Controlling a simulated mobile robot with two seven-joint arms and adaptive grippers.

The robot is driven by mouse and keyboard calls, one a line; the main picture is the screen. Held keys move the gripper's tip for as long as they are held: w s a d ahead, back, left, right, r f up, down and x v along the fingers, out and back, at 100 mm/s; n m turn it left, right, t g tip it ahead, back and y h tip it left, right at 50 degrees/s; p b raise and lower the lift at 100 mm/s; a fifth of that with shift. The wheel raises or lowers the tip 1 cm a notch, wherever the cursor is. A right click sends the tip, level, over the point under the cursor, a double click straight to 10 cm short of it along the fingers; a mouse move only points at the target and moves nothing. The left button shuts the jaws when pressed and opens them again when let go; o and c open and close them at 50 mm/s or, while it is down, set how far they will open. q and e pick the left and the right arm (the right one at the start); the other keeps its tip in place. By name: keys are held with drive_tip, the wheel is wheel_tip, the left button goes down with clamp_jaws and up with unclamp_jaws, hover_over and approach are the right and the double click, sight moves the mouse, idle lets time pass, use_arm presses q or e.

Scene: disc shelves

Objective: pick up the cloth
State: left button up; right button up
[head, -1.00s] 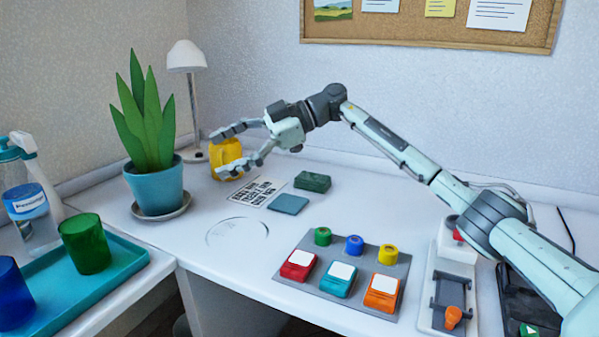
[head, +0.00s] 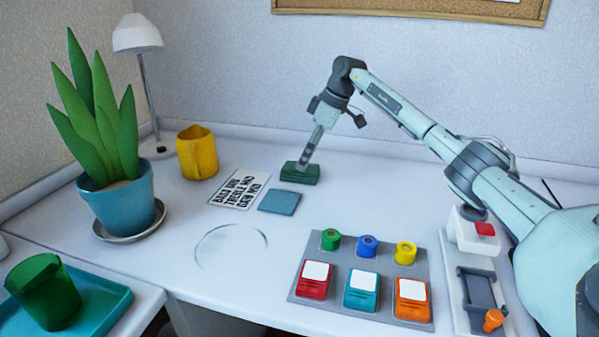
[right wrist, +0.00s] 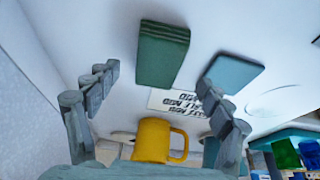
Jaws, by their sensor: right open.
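The cloth (head: 300,174) is a dark green folded block lying flat on the white desk, behind the blue-grey square. In the right wrist view the cloth (right wrist: 162,54) shows layered folds along its edge. My right gripper (head: 304,163) points down at the cloth in the head view, its fingers overlapping the cloth's back part. In the right wrist view my right gripper (right wrist: 158,80) is open with its fingers wide apart, and nothing is held between them. Whether a finger touches the cloth is unclear. My left gripper is out of view.
A yellow mug (head: 197,153), a printed card (head: 240,188) and a blue-grey square (head: 279,202) lie left of the cloth. A potted plant (head: 122,205) and lamp (head: 138,38) stand further left. A grey button panel (head: 335,262) is in front. Desk right of the cloth is clear.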

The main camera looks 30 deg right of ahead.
sight(288, 173)
drive_tip(key=shift+x, duration=1.95)
drive_tip(key=shift+w, duration=0.1)
drive_tip(key=shift+f+p, duration=0.25)
drive_tip(key=shift+p, duration=0.25)
drive_tip(key=c, duration=1.2)
